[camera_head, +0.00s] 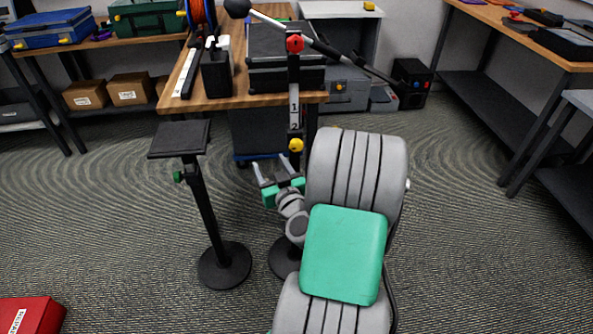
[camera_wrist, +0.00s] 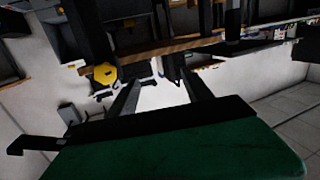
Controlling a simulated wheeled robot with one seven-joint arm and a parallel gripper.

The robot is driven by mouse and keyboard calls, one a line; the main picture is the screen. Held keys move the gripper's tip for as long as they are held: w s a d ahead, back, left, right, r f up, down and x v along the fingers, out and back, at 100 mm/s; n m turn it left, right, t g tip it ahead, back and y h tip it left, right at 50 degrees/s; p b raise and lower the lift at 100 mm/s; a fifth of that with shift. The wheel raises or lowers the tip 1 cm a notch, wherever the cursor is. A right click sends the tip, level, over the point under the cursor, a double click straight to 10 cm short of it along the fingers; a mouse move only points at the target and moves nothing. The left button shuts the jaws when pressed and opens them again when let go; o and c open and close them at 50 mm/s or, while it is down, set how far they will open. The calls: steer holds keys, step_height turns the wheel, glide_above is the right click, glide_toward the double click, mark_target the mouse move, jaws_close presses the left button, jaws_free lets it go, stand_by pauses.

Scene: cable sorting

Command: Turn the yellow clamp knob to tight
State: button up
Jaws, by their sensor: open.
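The yellow clamp knob (camera_head: 296,145) is low on a dark upright post (camera_head: 294,80) at the front edge of the wooden bench. It also shows in the wrist view as a yellow lobed knob (camera_wrist: 104,74), left of my fingers. My gripper (camera_head: 270,163) is open and empty, below and to the left of the knob in the head view. In the wrist view my gripper (camera_wrist: 158,78) has its two dark fingers apart, with nothing between them. The knob is outside the fingers, and no contact shows. Its tight or loose setting cannot be read.
A red knob (camera_head: 295,43) and a long lever with a black ball (camera_head: 237,7) top the post. A black-topped stand (camera_head: 180,139) is left of my arm. The bench (camera_head: 215,103) carries dark cases. A red box (camera_head: 30,314) lies on the open floor.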

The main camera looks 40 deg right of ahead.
mark_target(297, 148)
steer(key=s+d+f+m+g+h, duration=0.1)
steer(key=s+d+f+m+h, duration=0.1)
steer(key=s+d+m+h, duration=0.25)
steer(key=shift+n, duration=0.55)
steer(key=w+d+p, duration=0.2)
steer(key=d, duration=0.1)
steer(key=w+d+p, duration=0.1)
steer(key=w+d, duration=0.2)
steer(key=shift+w+r+p, duration=0.1)
steer(key=shift+r+p, duration=0.1)
steer(key=shift+p, duration=0.2)
steer(key=shift+w+d+f, duration=0.15)
steer(key=shift+w+d, duration=0.05)
steer(key=shift+w, duration=0.2)
jaws_close()
